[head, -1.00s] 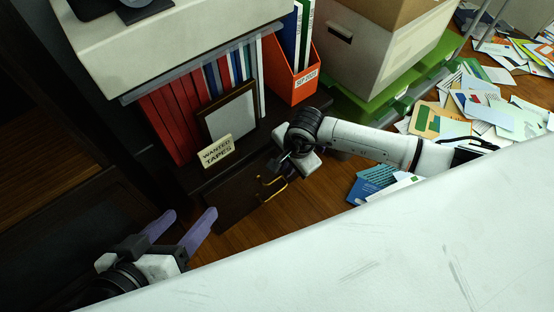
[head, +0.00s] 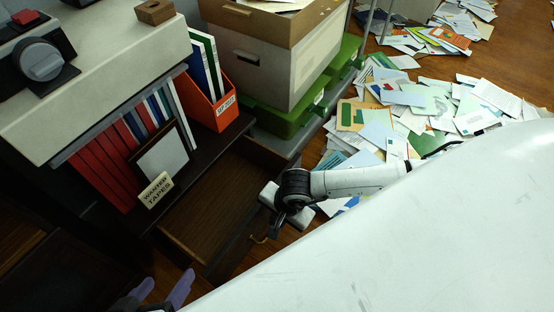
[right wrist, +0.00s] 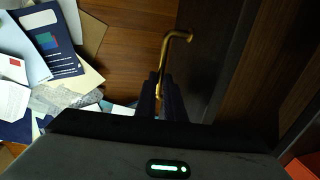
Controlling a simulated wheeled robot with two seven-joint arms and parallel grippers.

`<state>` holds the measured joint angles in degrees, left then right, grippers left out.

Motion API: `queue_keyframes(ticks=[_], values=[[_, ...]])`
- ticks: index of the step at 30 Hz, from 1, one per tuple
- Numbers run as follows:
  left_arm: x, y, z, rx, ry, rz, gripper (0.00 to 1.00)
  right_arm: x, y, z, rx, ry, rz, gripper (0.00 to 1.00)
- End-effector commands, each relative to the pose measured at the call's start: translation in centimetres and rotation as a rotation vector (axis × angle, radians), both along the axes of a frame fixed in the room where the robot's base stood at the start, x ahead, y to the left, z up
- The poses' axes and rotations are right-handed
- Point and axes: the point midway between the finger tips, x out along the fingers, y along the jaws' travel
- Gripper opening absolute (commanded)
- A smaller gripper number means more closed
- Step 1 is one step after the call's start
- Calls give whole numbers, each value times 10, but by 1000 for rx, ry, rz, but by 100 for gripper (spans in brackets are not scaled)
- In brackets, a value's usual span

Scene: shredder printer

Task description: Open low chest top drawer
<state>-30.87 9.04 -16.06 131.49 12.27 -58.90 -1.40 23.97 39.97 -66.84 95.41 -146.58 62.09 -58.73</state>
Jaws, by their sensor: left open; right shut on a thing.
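The low chest (head: 230,130) is dark wood, at the left centre of the head view. Its top drawer (head: 205,205) is pulled out, and its bare brown inside shows. The brass handle (head: 258,239) is on the drawer front, partly hidden by my right gripper. The handle shows better in the right wrist view (right wrist: 168,45), where my right gripper (right wrist: 160,92) is shut on it beside the dark drawer front (right wrist: 215,50). My left gripper (head: 164,289) has two purple fingers, spread and empty, low in the head view near the drawer's front left corner.
On the chest stand red and blue binders (head: 103,170), a picture frame (head: 162,155), a "WANTED TAPES" sign (head: 155,190) and an orange file holder (head: 212,100). Stacked boxes (head: 280,60) and green trays (head: 285,118) stand beside it. Papers (head: 430,100) litter the wooden floor.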

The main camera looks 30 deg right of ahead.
Motion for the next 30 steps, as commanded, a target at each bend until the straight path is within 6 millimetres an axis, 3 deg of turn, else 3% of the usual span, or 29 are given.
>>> queue_keyframes(ticks=[10, 11, 14, 23, 30], values=[[0, 1, -1, 3, 2, 0, 63, -1, -1, 0, -1, -1, 2, 0], [0, 1, -1, 3, 2, 0, 63, -1, -1, 0, -1, -1, 2, 10], [0, 1, 0, 2, 0, 0, 63, -1, -1, 0, 0, -1, 2, 27], [2, 1, 2, 1, -5, 1, 63, -1, -1, 1, 0, -1, 1, 28], [6, 5, 16, 19, -22, 11, 63, -6, -3, 34, 0, -2, 2, 28]])
